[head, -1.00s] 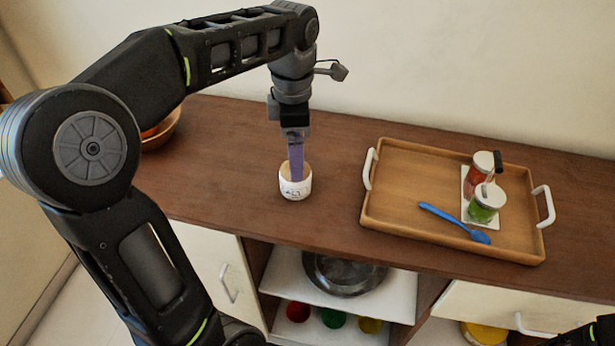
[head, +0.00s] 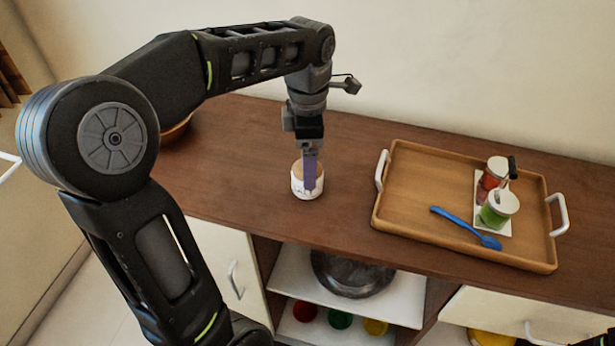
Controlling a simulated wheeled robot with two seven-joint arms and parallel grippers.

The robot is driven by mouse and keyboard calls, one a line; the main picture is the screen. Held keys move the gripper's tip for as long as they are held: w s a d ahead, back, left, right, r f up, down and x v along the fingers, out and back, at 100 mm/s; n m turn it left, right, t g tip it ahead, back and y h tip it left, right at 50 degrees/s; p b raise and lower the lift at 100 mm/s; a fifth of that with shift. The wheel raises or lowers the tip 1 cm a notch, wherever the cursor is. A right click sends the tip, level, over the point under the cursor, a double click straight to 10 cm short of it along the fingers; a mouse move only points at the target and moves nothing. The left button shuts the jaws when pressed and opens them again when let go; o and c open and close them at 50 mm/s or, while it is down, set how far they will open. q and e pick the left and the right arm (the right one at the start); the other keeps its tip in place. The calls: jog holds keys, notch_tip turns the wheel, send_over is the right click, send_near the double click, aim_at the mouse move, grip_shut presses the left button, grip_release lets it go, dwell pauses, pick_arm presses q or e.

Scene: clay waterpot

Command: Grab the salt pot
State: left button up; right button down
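The salt pot (head: 298,188) is a small white pot with a tan top and dark lettering, standing upright on the brown countertop left of the tray. My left gripper (head: 310,185) points down at the pot. One purple finger overlaps the front right of the pot and covers part of its lettering. The other finger is hidden, so I cannot tell whether the gripper is open or shut on the pot. My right gripper is out of view.
A wooden tray (head: 400,225) with white handles holds a red jar (head: 494,176), a green jar (head: 498,209) and a blue spoon (head: 466,225). A bowl (head: 176,133) is partly behind my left arm. A dark pan (head: 350,275) sits on the shelf below.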

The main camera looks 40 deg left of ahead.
pick_arm(q)
notch_tip(320, 180, down, 5)
jog(key=shift+f, duration=0.1)
jog(key=shift+c, duration=0.5)
jog(key=c, duration=1.6)
jog(key=shift+r, duration=0.2)
notch_tip(320, 180, up, 10)
jog(key=shift+f+p, duration=0.1)
jog(key=shift+p, duration=0.25)
